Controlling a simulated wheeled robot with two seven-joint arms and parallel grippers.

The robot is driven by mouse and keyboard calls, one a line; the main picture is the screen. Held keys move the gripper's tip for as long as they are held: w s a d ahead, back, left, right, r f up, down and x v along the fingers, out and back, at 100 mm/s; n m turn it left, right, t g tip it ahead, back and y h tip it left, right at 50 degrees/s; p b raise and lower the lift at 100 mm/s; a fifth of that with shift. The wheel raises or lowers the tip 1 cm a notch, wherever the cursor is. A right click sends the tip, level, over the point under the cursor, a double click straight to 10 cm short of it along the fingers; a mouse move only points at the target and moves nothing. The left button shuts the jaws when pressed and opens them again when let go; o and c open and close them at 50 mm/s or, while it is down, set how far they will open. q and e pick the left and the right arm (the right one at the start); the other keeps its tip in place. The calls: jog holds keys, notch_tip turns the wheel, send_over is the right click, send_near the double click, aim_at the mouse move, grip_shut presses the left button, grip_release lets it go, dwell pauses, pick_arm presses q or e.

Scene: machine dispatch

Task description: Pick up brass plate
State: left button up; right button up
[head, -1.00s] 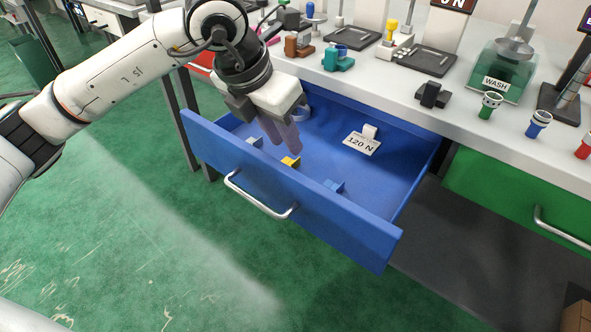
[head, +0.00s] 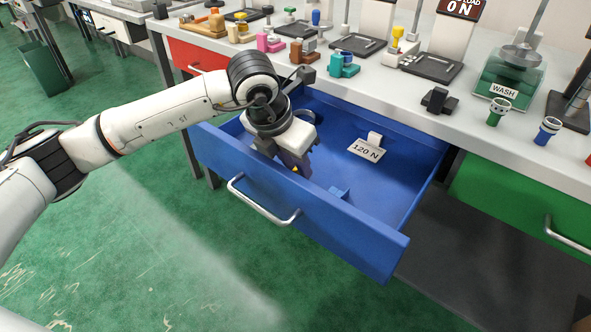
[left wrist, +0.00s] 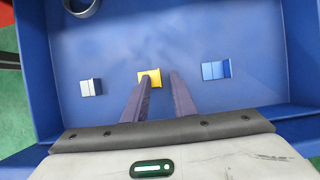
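The small brass-yellow plate (left wrist: 155,73) lies on the floor of the open blue drawer (head: 345,238). In the head view only a sliver of the plate (head: 295,169) shows by my fingers. My left gripper (left wrist: 160,78) is reaching down into the drawer with its two dark fingers apart. In the left wrist view, its left finger overlaps the plate and its right finger is beyond the plate's right edge. I cannot tell whether either touches it. The left gripper also shows in the head view (head: 297,166). My right gripper is not in view.
A silver-white piece (left wrist: 91,87) and a blue piece (left wrist: 215,70) lie either side of the plate. A ring (left wrist: 82,5) is near the drawer's far wall. The drawer's front wall is close to my wrist.

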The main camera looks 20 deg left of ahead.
pick_arm(q)
grip_shut()
